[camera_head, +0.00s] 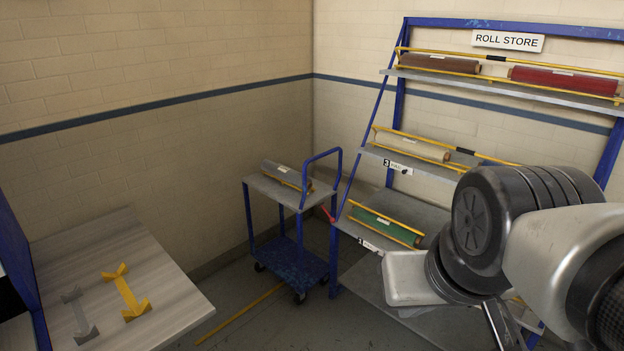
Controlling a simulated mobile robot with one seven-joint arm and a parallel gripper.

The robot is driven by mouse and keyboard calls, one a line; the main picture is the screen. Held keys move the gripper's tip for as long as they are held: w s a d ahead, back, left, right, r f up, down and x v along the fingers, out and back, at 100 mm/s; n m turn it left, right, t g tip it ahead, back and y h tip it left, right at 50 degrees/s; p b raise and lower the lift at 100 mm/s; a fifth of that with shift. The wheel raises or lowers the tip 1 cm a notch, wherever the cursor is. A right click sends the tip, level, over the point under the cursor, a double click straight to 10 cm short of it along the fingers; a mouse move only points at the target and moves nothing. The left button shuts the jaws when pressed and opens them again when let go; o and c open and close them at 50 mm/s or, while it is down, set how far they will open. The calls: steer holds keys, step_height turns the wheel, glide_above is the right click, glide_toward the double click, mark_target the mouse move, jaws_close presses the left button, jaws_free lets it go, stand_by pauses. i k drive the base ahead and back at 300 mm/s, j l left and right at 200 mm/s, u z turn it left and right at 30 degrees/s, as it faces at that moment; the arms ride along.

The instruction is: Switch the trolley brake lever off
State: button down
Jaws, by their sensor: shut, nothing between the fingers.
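The trolley (291,188) is a blue-framed cart with a grey top shelf, a blue lower deck and small black castors. It stands on the floor in front of the corner, left of the roll rack. The red brake lever (328,215) shows as a small bar at the trolley's right side, below the push handle, slanting up to the left. A grey roll (286,173) lies on the top shelf. My arm fills the lower right, in front of the rack and well to the right of the lever. I cannot make out my gripper's fingers.
The blue roll rack (400,100), marked ROLL STORE, holds brown, red, pale and green rolls and stands close to the trolley's right side. A table (160,285) with yellow and grey cradles is at lower left. A yellow floor line (240,313) crosses open floor between.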

mark_target(332, 220)
steer(key=i+z, duration=0.15)
steer(key=i, duration=0.35)
steer(key=i+z, duration=0.15)
steer(key=i, duration=0.3)
steer(key=i+j+z, duration=0.15)
steer(key=i, duration=0.3)
steer(key=i+j+z, duration=0.15)
steer(key=i, duration=0.35)
steer(key=i+j+z, duration=0.15)
steer(key=i, duration=0.3)
